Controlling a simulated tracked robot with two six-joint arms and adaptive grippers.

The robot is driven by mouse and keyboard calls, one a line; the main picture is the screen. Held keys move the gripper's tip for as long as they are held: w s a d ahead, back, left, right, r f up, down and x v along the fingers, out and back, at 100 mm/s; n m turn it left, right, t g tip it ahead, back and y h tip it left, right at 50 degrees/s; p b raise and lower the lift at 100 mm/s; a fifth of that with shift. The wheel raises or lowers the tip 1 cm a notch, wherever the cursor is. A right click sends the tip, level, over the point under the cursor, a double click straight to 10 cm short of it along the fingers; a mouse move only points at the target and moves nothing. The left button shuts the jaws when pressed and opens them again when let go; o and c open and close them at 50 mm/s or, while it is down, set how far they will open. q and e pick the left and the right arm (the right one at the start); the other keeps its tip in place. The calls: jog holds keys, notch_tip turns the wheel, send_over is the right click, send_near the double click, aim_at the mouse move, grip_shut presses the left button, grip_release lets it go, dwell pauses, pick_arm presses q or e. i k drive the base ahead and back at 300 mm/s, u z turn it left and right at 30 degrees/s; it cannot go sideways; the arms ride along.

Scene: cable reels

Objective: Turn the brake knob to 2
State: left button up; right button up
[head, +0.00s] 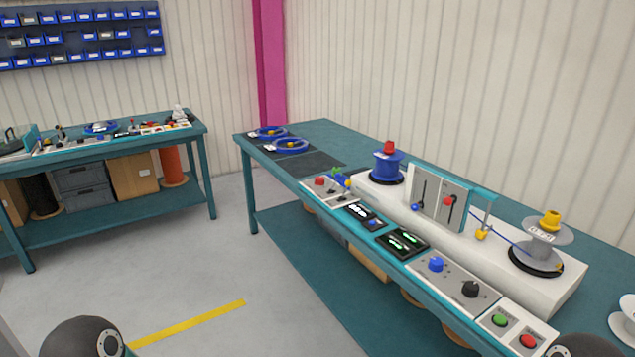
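A grey control panel (452,278) on the front edge of the right bench carries two knobs. One is a blue knob (436,264), and to its right is a black knob (470,289). Their printed labels and scales are too small to read, so I cannot tell which is the brake knob or where each points. Neither gripper is in view. Only dark rounded parts of my arms show at the bottom left and bottom right corners, the right one close to the button panel.
A green button (500,320) and a red button (528,341) sit right of the knobs. Dark displays (402,242) are to their left. Behind stands a white machine base (470,240) with a blue reel (388,165) and a grey reel (541,248). Floor to the left is clear.

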aim_at(319, 181)
jog(key=u, duration=0.35)
jog(key=i, duration=0.95)
jog(key=u, duration=0.55)
jog(key=i, duration=1.25)
jog(key=z, duration=0.5)
